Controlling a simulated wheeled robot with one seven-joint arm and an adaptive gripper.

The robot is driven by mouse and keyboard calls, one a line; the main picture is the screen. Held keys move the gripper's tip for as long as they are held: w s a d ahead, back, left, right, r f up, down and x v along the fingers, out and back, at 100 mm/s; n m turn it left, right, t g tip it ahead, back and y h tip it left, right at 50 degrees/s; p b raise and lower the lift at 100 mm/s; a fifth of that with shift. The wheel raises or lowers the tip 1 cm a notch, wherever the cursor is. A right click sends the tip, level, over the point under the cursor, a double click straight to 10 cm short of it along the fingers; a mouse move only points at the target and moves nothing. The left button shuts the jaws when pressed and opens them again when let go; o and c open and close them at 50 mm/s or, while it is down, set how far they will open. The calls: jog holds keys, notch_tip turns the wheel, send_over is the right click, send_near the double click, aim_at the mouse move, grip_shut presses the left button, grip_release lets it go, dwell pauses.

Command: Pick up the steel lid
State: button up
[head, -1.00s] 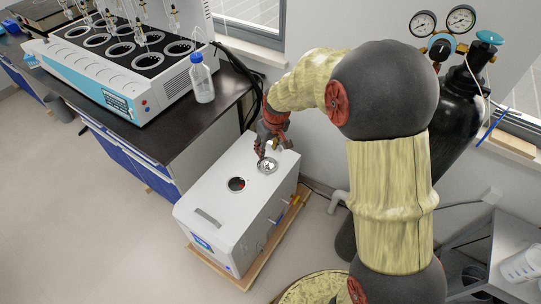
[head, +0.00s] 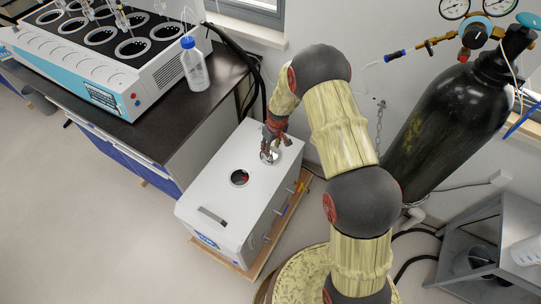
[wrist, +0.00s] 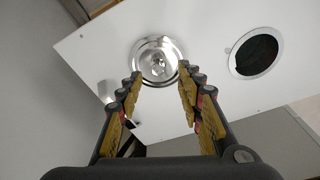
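The steel lid (wrist: 157,60) is a round, shiny disc with a small knob at its middle. It lies on the white top of the boxy unit, beside a round dark opening (wrist: 256,55). In the wrist view my gripper (wrist: 157,78) has its two fingers apart, one on each side of the lid's near part, with nothing held between them. In the head view my gripper (head: 272,152) points down over the lid (head: 268,157) and hides part of it. I cannot tell whether the fingertips touch the lid.
The white unit (head: 225,190) stands on a wooden base on the floor. A dark-topped bench (head: 170,125) with the white multi-place distiller (head: 110,70) and a blue-capped bottle (head: 194,65) is at its left. A black gas cylinder (head: 450,125) stands at the right.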

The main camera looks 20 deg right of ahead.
jog(key=f+b, duration=0.1)
jog(key=f, duration=0.1)
jog(key=w+f+b, duration=0.1)
jog(key=f, duration=0.1)
jog(key=shift+f, duration=0.3)
jog(key=shift+c, duration=0.7)
jog(key=c, duration=0.8)
grip_shut()
